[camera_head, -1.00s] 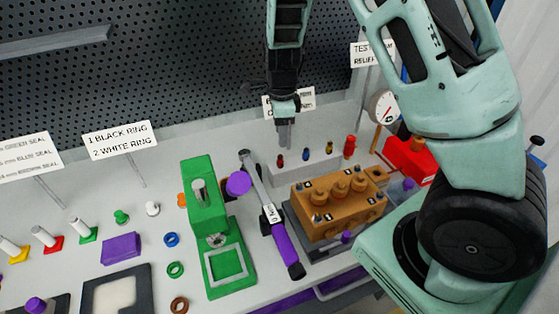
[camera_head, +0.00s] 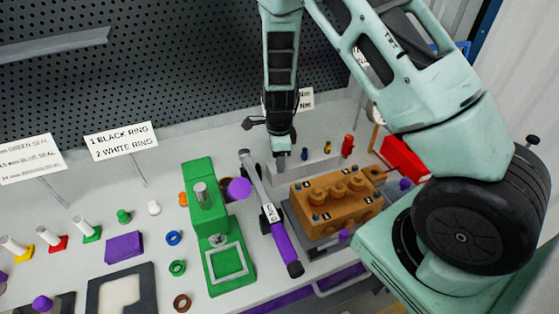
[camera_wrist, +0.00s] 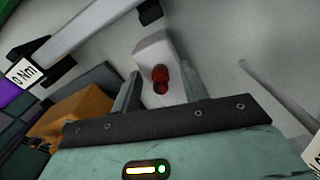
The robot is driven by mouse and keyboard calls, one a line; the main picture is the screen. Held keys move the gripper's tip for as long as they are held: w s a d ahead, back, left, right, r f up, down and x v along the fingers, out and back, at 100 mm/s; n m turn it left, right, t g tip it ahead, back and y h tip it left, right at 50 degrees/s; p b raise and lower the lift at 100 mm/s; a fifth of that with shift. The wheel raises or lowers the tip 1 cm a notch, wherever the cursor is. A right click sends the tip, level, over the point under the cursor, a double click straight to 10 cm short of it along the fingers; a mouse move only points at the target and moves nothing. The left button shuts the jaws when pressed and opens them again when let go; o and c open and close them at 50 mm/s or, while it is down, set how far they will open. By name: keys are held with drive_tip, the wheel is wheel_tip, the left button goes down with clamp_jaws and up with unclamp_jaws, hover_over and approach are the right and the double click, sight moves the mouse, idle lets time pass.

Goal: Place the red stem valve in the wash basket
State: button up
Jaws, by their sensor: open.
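The red stem valve (camera_wrist: 160,80) shows in the wrist view as a small red knob on a pale block (camera_wrist: 153,48). My gripper (camera_wrist: 162,88) is open, with one finger on each side of the red valve. The fingers do not visibly touch it. In the head view my gripper (camera_head: 281,160) points down at the left end of the pale rack (camera_head: 308,171) and hides the red valve there. I cannot pick out the wash basket with certainty in either view.
A blue-topped valve (camera_head: 304,154), a yellow one (camera_head: 328,148) and a taller red cylinder (camera_head: 348,146) stand to the right. The orange pump block (camera_head: 335,203) is in front. The torque wrench (camera_head: 268,213) and green press (camera_head: 213,225) are to the left.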

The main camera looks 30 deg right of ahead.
clamp_jaws()
